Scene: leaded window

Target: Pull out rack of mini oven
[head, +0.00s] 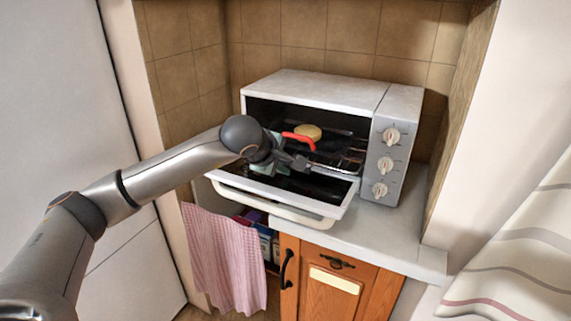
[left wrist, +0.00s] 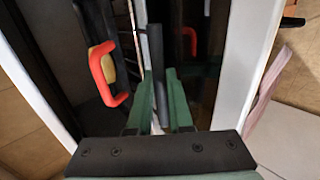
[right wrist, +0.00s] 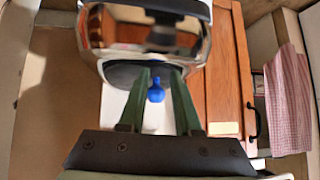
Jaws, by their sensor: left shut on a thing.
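The mini oven (head: 310,92) stands on the counter with its door (head: 270,205) folded down open. Its wire rack (head: 347,156) shows inside, partly hidden by my left gripper. My left gripper (head: 298,161) reaches in over the open door. In the left wrist view my left gripper (left wrist: 165,78) is shut on a dark grey bar that looks like the rack's front edge (left wrist: 156,50). My right gripper (right wrist: 160,74) is open, outside the head view.
Knobs (head: 386,163) line the oven's right side. A pink checked towel (head: 228,260) hangs at the counter's left, beside a wooden cabinet (head: 338,285). In the right wrist view, a shiny metal object (right wrist: 140,35) and a small blue object (right wrist: 156,91) show beyond my right fingers.

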